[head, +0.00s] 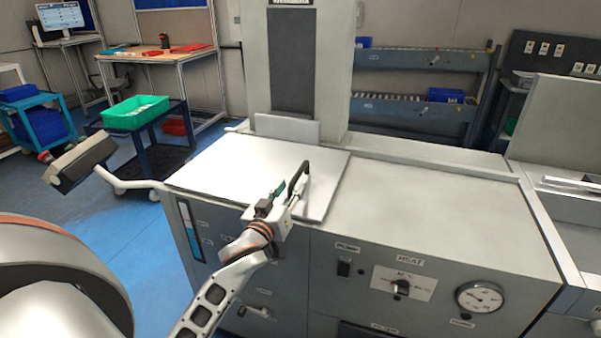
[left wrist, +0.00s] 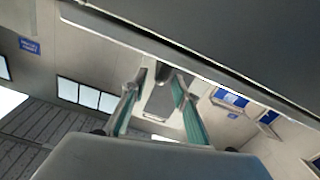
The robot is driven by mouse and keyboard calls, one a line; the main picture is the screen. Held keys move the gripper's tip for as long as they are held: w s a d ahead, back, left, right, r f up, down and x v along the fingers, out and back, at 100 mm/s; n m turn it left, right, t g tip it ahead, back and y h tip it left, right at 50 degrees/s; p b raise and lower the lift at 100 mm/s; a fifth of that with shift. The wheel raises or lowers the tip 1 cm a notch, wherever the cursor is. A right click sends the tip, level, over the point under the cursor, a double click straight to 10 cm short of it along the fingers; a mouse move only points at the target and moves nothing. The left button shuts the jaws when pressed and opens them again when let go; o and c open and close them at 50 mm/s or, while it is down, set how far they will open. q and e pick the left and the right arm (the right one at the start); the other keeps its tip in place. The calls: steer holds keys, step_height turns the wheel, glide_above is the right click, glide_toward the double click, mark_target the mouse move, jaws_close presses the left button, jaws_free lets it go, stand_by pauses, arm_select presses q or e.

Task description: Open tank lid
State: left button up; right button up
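The tank lid (head: 235,165) is a flat pale plate lying level on the left part of the grey machine top. My left gripper (head: 284,188) is at the lid's front right part, and its arm comes up from below. Contact between gripper and lid is unclear. My right gripper is not in view.
The machine front (head: 420,265) carries a dial, a switch and a gauge. A tall column (head: 335,70) rises behind the lid. A white bar with a grey box (head: 80,165) juts out left. A green bin (head: 136,112) sits on a cart. The machine top right of the lid is clear.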

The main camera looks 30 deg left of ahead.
mark_target(298, 173)
arm_select(q)
steer(key=x, duration=0.6)
steer(key=shift+w, duration=0.35)
jaws_close()
